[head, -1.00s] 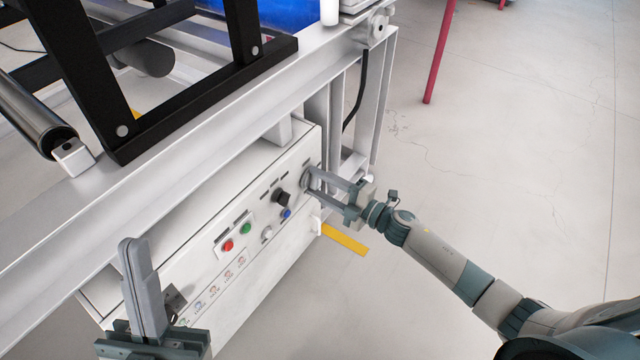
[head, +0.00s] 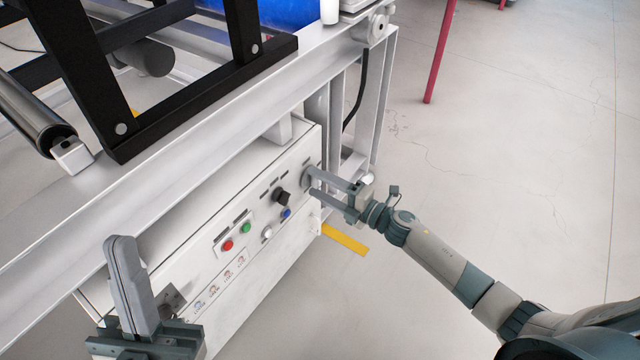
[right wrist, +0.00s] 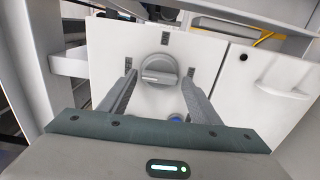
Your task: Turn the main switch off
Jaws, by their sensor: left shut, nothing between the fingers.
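The main switch, a grey round knob with a raised bar handle (right wrist: 158,72), is on the white panel in the right wrist view. Its bar lies close to horizontal, between small dark labels above and on either side. In the head view the knob (head: 306,178) is partly hidden behind a finger. My right gripper (head: 311,182) is open in front of the panel's right end. In the right wrist view its fingers (right wrist: 160,84) reach toward the knob's two sides, with visible gaps. My left gripper (head: 121,240) is shut and empty, fingers upward, at the panel's lower left.
The white control panel (head: 255,262) also bears a red button (head: 228,245), a green button (head: 246,228), a black selector (head: 281,197) and a blue button (head: 286,213). A white frame beam (head: 215,115) runs above it. Open floor (head: 500,150) lies to the right.

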